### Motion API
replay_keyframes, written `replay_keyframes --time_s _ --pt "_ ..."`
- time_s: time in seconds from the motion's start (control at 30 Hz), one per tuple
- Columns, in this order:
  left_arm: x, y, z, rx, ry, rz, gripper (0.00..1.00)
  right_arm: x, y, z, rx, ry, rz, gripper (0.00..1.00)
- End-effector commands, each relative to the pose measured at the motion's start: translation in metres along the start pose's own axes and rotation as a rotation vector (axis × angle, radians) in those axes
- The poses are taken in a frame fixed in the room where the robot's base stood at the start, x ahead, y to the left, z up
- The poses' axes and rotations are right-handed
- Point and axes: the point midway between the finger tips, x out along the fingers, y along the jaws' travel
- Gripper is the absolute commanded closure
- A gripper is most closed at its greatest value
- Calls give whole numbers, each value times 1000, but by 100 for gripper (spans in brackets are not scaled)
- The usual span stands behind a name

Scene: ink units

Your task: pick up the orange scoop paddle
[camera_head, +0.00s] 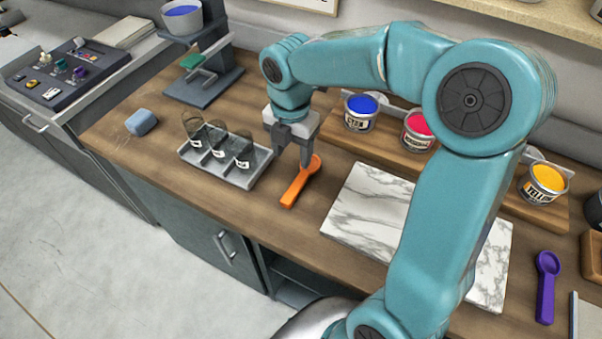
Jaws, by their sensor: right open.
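The orange scoop paddle (295,188) lies on the wooden counter, its handle pointing to the lower left and its round end at the upper right. My right gripper (293,157) points down just above and beside the round end of the paddle. Its jaws are open, and one finger appears to overlap the paddle's round end in the picture. I cannot tell whether it touches. My left gripper is not in view.
A grey tray (242,180) with several glass jars stands left of the paddle. A marble slab (357,222) lies to the right. Ink tins, blue (361,112), red (418,129) and yellow (543,184), stand on a wooden riser behind. A purple scoop (546,287) lies at far right.

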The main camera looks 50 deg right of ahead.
Motion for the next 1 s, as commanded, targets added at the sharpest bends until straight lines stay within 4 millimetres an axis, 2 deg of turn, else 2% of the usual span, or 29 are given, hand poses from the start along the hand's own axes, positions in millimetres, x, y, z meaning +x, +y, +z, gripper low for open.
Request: replay_keyframes --time_s 0.1,0.3,0.47,0.73,1.0 --pt "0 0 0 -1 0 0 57 30 -2 -2 -1 3 -5 43" --pt "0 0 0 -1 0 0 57 64 -1 -2 1 2 -3 43" --pt "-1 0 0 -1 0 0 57 74 0 0 1 2 -2 43" --pt "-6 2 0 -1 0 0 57 115 1 7 1 2 -3 43" --pt "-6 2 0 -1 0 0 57 123 2 8 1 1 1 43"
